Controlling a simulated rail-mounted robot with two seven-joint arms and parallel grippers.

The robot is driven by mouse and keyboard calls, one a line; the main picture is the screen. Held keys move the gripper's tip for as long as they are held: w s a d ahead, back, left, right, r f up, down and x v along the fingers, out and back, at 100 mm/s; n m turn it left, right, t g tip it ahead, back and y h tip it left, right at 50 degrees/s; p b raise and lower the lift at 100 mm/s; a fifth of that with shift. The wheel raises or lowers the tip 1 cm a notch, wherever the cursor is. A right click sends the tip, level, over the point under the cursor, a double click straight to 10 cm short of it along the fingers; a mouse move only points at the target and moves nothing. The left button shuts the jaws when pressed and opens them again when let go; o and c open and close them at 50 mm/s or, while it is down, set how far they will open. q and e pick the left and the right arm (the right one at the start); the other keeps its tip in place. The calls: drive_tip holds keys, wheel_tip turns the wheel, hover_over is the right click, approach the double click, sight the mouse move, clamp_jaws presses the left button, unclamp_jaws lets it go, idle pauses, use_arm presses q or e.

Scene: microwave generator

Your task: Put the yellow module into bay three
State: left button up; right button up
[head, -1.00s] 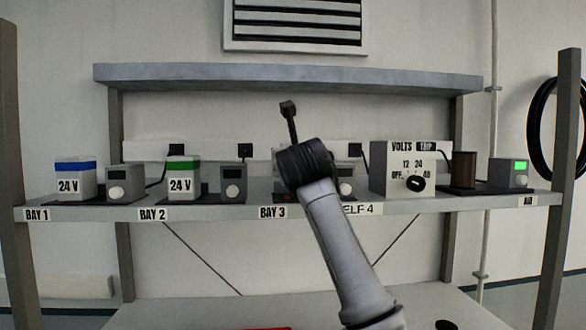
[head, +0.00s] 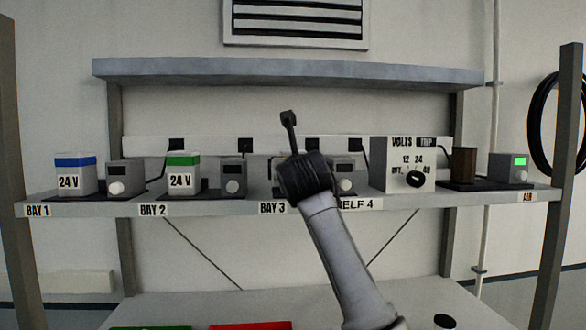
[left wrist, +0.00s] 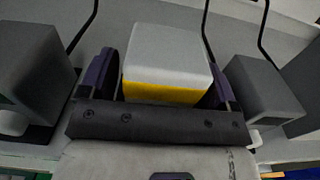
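In the left wrist view, the yellow module (left wrist: 165,60) is a pale block with a yellow band low on its near side. My left gripper (left wrist: 168,85) has one dark finger on each side of it, seemingly against its sides. In the head view, my left arm's dark wrist (head: 305,178) stands in front of bay three, above the "BAY 3" label (head: 272,208). It hides the fingers and most of that bay, so I cannot tell whether the module's underside touches the bay. My right gripper is out of view.
Grey knobbed boxes flank the module, one left (left wrist: 35,75) and one right (left wrist: 265,95). Blue-banded (head: 75,175) and green-banded (head: 183,175) modules stand in bays one and two. A voltage unit (head: 403,165) stands right. An upper shelf (head: 290,74) overhangs.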

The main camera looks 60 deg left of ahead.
use_arm(q)
drive_tip(key=shift+r, duration=0.1)
drive_tip(key=shift+r+p, duration=0.2)
drive_tip(key=shift+p, duration=0.2)
drive_tip(key=b+v, duration=0.5)
drive_tip(key=v, duration=0.7)
drive_tip(key=shift+f, duration=0.1)
